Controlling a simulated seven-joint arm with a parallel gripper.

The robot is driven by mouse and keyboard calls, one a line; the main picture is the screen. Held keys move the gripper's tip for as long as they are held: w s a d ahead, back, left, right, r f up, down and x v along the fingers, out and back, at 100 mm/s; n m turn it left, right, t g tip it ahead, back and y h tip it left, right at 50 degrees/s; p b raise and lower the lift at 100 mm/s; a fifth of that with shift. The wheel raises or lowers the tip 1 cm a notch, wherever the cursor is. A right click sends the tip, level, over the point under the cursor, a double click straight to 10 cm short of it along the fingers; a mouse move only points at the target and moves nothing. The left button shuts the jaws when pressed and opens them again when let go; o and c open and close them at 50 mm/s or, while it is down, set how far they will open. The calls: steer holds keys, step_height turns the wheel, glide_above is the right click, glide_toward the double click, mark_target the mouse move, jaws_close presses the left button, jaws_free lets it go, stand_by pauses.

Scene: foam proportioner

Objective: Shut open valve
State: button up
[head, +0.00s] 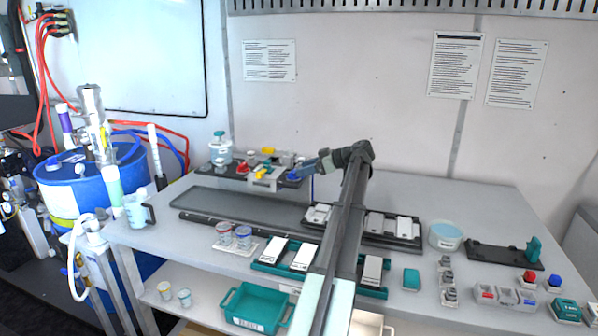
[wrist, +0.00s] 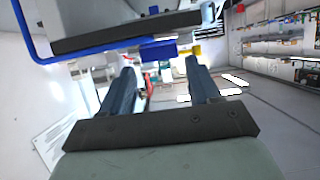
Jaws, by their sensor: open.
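A small valve assembly (head: 265,184) sits on a dark base at the back of the worktable, with yellow handles (head: 262,172) and a red part (head: 252,159) on it. My gripper (head: 304,171) reaches in from the right, close to a blue part (head: 293,177) at the assembly's right end. In the wrist view my two fingers (wrist: 160,64) are apart, with a blue block (wrist: 158,51) just past the gap between their tips. A yellow part (wrist: 190,50) shows by the right fingertip. I see no contact. I cannot tell which valve is open.
A white pot with a teal top (head: 220,150) stands left of the assembly. A long dark tray (head: 245,207) lies in front.

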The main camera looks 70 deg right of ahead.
steer(key=v, duration=1)
stand_by(0.3)
